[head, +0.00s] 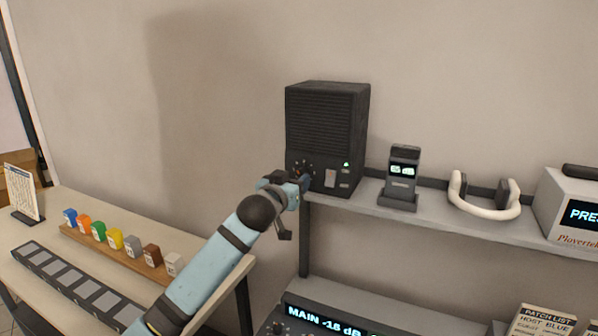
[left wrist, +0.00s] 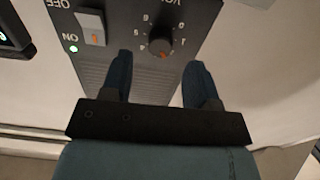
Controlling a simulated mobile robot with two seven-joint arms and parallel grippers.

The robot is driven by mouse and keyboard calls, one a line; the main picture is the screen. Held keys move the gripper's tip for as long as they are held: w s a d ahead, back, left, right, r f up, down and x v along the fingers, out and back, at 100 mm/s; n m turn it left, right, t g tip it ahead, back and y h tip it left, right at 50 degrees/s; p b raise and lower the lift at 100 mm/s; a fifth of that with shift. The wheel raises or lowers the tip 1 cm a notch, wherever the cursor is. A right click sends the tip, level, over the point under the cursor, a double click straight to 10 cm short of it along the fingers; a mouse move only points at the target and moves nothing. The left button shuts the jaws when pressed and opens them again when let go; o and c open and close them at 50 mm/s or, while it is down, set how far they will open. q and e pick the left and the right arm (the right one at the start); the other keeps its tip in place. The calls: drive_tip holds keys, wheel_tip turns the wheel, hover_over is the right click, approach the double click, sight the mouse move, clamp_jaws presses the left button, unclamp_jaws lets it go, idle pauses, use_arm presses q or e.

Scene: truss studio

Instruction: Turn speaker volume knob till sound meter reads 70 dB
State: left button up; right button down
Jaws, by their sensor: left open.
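The black speaker (head: 327,130) stands on the grey shelf, with its controls low on the front. Its dark round volume knob (left wrist: 160,47) has an orange mark, and pale numbers ring it. My left gripper (head: 300,181) is at the speaker's lower left front and partly covers the knob in the head view. In the left wrist view my left gripper (left wrist: 158,72) is open, with its fingertips either side of the knob's line and a gap visible; contact cannot be told. The sound meter (head: 402,172) stands upright right of the speaker; its lit digits look like sixty-something, the last unclear.
A rocker switch (left wrist: 91,27) marked ON and OFF and a lit green lamp are beside the knob. White headphones (head: 485,207) and a display box (head: 570,205) are further right on the shelf (head: 437,215). Coloured blocks stand on the left table (head: 52,203).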

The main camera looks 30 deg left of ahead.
sight(300, 174)
use_arm(q)
drive_tip(key=shift+w, duration=1.8)
drive_tip(key=shift+a, duration=0.1)
drive_tip(key=c, duration=0.9)
drive_tip(key=shift+p, duration=0.3)
drive_tip(key=shift+c, duration=0.2)
drive_tip(key=shift+m, duration=0.3)
